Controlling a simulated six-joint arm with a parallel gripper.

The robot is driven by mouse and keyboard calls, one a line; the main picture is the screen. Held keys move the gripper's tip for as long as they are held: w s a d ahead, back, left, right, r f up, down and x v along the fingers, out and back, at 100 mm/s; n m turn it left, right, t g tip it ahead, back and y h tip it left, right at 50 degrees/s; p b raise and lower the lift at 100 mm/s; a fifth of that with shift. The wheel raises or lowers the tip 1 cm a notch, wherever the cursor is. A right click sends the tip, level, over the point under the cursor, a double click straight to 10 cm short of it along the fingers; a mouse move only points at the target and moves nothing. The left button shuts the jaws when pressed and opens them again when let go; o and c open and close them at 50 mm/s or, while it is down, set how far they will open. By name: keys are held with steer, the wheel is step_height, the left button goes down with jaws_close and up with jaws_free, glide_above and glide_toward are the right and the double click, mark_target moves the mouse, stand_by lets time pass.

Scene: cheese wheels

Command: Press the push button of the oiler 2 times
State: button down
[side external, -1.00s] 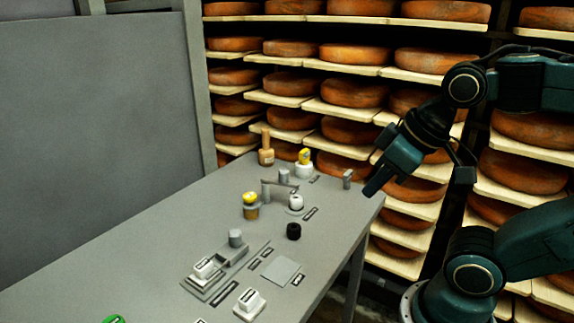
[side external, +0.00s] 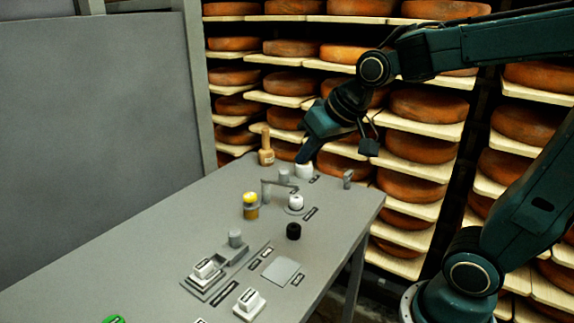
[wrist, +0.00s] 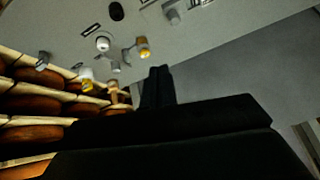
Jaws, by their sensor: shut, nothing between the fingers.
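Two small things on the grey table have yellow tops, and I cannot tell for certain which is the oiler. One is a white cup (side external: 304,171) at the far end; its yellow top is hidden behind my gripper (side external: 303,160) in the side view but shows in the wrist view (wrist: 87,85). My gripper is shut and empty, tilted down at the far end. Its fingers (wrist: 158,72) appear apart from both yellow tops in the wrist view.
A wooden-handled tool (side external: 266,147) stands left of the white cup and a grey post (side external: 347,179) right of it. A grey lever (side external: 280,185), a white knob (side external: 296,202) and a black knob (side external: 293,231) are nearer. Cheese shelves (side external: 430,145) stand behind.

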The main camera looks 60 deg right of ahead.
steer(key=w+d+f+m+t, duration=0.1)
steer(key=w+d+f+m, duration=0.2)
steer(key=w, duration=0.9)
steer(key=m+t, duration=0.1)
steer(key=m, duration=0.1)
glide_above(253, 196)
step_height(253, 196, down, 7)
steer(key=shift+y, duration=0.3)
steer(key=shift+f, duration=4.3)
